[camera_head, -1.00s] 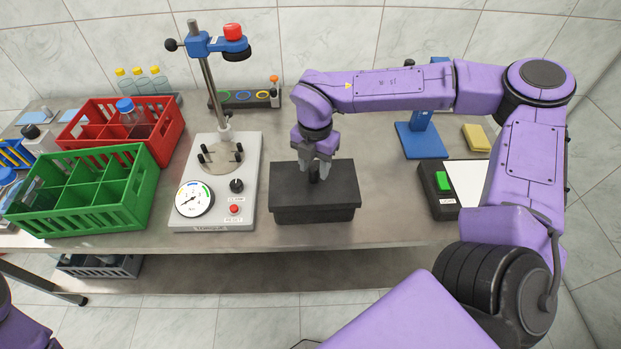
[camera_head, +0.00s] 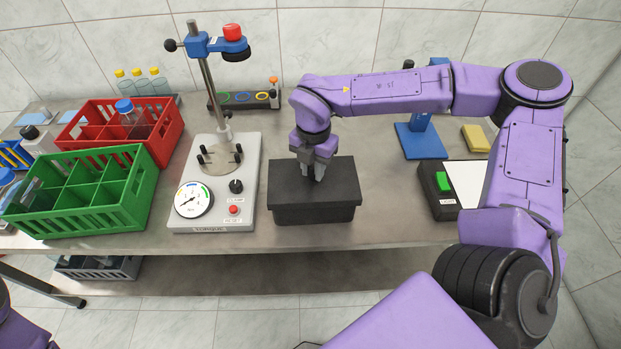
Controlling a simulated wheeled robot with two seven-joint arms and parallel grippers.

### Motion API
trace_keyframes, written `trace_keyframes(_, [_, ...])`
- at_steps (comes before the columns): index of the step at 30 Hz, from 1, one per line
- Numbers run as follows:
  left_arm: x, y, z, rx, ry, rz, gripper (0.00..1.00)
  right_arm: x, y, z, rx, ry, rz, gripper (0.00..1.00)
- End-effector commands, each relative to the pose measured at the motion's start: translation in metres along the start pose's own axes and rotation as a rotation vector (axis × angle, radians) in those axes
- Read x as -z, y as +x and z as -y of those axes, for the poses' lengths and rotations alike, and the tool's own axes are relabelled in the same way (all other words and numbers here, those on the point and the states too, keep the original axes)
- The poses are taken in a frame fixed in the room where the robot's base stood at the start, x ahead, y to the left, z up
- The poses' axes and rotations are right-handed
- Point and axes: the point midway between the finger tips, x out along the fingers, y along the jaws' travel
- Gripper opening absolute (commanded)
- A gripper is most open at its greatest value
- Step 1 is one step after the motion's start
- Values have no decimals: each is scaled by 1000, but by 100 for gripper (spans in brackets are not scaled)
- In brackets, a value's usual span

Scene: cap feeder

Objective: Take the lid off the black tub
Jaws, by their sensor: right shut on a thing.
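The black tub (camera_head: 313,214) stands on the metal bench in front of me, with its flat black lid (camera_head: 342,184) on top. My right gripper (camera_head: 313,176) reaches down over the middle of the lid. Its fingers are shut on the lid's knob, which they hide. The lid sits on the tub, and I can make out no clear gap between them. My left gripper is out of view; only a bit of purple arm shows at the lower left corner.
Left of the tub is a torque tester (camera_head: 214,190) with a tall post. A green crate (camera_head: 105,213) and a red crate (camera_head: 172,137) stand further left. A switch box with a green button (camera_head: 443,181) is at the right. A blue stand (camera_head: 420,141) is behind it.

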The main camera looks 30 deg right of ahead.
Motion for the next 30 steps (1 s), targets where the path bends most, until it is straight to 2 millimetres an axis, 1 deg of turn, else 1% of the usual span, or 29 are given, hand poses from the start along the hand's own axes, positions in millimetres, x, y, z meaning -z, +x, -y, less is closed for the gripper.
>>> trace_keyframes(1, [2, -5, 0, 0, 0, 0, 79, 0, -6, 0, 0, 0, 0, 0])
trace_keyframes(24, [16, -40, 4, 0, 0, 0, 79, 0, -52, 0, 0, 1, 0, 0])
trace_keyframes(27, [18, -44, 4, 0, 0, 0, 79, 0, -58, 0, 0, 1, 0, 0])
trace_keyframes(30, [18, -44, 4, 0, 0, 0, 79, 0, -59, 0, 1, 1, 0, 0])
